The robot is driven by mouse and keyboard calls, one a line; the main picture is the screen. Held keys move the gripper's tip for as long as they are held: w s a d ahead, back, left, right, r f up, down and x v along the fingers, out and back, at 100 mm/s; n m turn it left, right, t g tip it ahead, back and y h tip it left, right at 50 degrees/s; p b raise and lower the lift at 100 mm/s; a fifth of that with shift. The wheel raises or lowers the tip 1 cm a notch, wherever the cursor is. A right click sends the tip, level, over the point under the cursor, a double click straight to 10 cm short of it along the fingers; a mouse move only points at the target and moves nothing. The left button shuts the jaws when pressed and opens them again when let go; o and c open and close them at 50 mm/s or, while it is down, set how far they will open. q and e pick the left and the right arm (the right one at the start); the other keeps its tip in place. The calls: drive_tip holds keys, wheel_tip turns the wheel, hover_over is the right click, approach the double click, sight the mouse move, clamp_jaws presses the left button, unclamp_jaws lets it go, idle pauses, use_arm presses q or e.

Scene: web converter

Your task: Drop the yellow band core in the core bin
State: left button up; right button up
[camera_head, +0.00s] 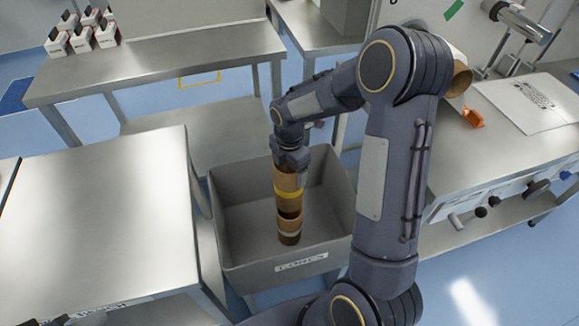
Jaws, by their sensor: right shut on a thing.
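My right gripper (291,163) is shut on the top end of the yellow band core (288,181), a brown tube with a yellow band around it. The core hangs about upright over the inside of the grey core bin (235,256), which has a white label on its front. Below the yellow band is a dark patch, then more brown tube (289,226) with a pale band. I cannot tell whether this lower part is a second core.
A bare steel table (90,215) stands left of the bin. A steel bench (160,65) behind holds several small white boxes (82,34).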

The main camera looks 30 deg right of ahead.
drive_tip(key=o, duration=1.4)
drive_tip(key=shift+c, duration=0.2)
drive_tip(key=shift+r, duration=0.1)
wheel_tip(320, 180, up, 8)
drive_tip(key=s+a+r+m+t+y, duration=0.1)
drive_tip(key=s+a+r+m+t, duration=0.1)
drive_tip(key=s+m, duration=0.5)
drive_tip(key=s+a+r+m+t+y, duration=0.1)
drive_tip(key=s+a+r+m, duration=0.2)
drive_tip(key=s+m, duration=0.4)
drive_tip(key=s+a+r+m+t+y, duration=0.1)
drive_tip(key=s+a+r+m+t, duration=0.1)
drive_tip(key=s+m, duration=0.5)
drive_tip(key=shift+s+a+r+m+t+y, duration=0.15)
drive_tip(key=shift+s+r+m+t+y, duration=0.2)
drive_tip(key=shift+s, duration=0.25)
